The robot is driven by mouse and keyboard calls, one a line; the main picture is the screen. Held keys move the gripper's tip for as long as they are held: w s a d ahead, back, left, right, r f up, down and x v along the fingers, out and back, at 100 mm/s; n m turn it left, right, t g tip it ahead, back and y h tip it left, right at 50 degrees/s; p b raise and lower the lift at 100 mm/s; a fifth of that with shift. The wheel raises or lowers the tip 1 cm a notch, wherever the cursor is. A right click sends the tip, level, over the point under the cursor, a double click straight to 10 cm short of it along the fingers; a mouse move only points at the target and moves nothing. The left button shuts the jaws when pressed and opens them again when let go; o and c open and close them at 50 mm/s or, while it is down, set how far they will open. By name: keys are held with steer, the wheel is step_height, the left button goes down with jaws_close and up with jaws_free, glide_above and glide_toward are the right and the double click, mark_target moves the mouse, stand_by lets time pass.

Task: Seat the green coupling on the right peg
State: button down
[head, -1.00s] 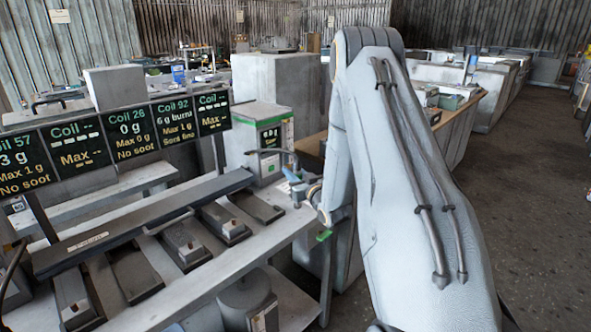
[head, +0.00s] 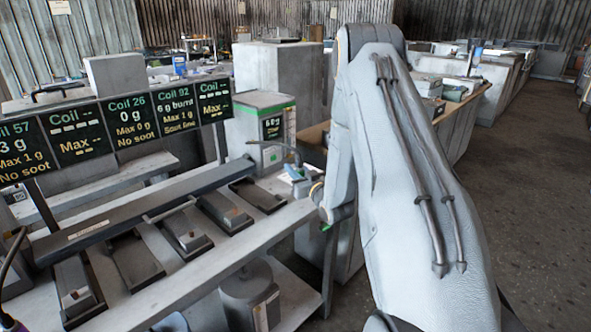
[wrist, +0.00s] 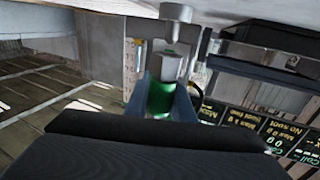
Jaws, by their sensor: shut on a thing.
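The green coupling (wrist: 158,101) is a green cylinder between the two blue-grey fingers of my gripper (wrist: 161,92) in the wrist view. My gripper is shut on it. A grey block with a bit of green shows just past the fingertips. A grey peg-like stub (wrist: 176,14) shows beyond, at the top centre of the wrist view, apart from the coupling. I cannot tell whether it is the right peg. In the head view a small green patch (head: 326,227) shows below my arm's end; the gripper itself is mostly hidden there.
A grey bench (head: 205,262) with several dark trays, some holding small blocks, fills the head view's lower left. A row of dark display panels (head: 130,128) stands above it. A white-green box (head: 262,125) stands at the bench's far end. Open floor (head: 505,205) lies right.

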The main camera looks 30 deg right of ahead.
steer(key=shift+f+b, duration=0.9)
steer(key=shift+f, duration=0.5)
steer(key=c, duration=1.4)
jaws_free()
steer(key=shift+c, duration=0.2)
steer(key=shift+s, duration=0.1)
steer(key=s+b, duration=0.2)
steer(key=s, duration=0.5)
steer(key=shift+s+d, duration=0.1)
steer(key=shift+s, duration=0.2)
